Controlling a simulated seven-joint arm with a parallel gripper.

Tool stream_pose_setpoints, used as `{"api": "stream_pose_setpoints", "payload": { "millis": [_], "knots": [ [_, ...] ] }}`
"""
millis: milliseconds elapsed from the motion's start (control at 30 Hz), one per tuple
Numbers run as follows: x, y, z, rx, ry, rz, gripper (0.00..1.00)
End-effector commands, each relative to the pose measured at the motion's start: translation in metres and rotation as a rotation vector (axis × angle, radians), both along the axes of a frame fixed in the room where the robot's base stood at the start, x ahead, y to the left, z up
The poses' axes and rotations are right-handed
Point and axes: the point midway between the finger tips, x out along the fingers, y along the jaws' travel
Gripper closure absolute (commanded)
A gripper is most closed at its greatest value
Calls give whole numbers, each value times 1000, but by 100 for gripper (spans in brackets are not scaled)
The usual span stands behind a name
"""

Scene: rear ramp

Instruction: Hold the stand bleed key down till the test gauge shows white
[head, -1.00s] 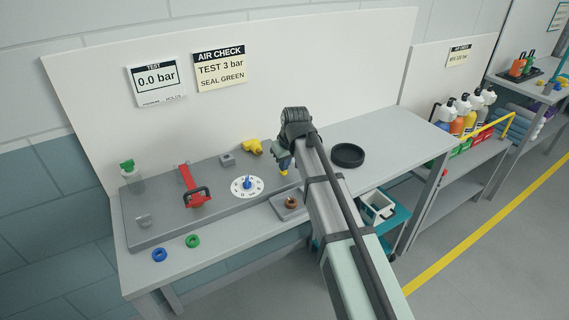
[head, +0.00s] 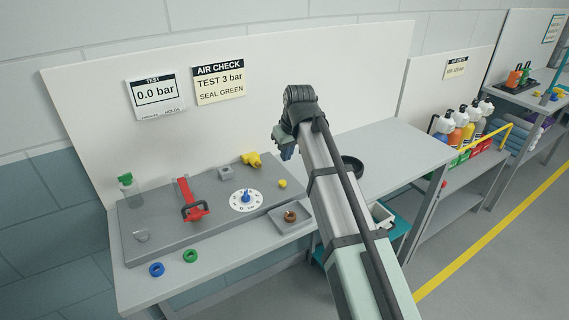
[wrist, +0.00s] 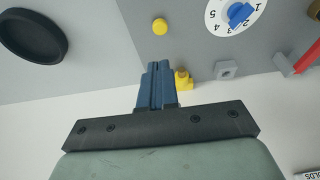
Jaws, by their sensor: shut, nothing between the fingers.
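A round yellow key (head: 283,184), which I take to be the bleed key, stands up on the grey stand (head: 160,222), right of the white dial (head: 246,200). It shows in the wrist view (wrist: 160,26) too, uncovered. The test gauge (head: 155,95) on the back panel reads 0.0 bar on a white face; small print below it is too small to read fully. My gripper (head: 287,153) is shut and empty, held above and behind the yellow key, apart from it. Its blue fingers (wrist: 154,70) lie together in the wrist view.
A red-handled lever (head: 190,200), a yellow fitting (head: 251,160) and a tray with a brown ring (head: 290,216) are nearby. Blue (head: 157,269) and green (head: 190,256) rings lie at the front edge. A black round dish (wrist: 33,35) is beside the stand.

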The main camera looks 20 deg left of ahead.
Motion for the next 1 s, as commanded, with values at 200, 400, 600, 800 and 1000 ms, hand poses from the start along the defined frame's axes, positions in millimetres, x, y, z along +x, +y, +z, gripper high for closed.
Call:
{"api": "stream_pose_setpoints", "payload": {
  "millis": [200, 400, 600, 800, 1000],
  "knots": [
    [-4, -5, 24, 1, -1, 0, 100],
    [-6, -7, 32, 0, 0, 0, 100],
    [-7, -7, 32, 0, 0, 0, 100],
    [-5, -9, 31, -1, -1, -3, 100],
    [19, -54, 15, -25, -21, -61, 100]
  ]
}}
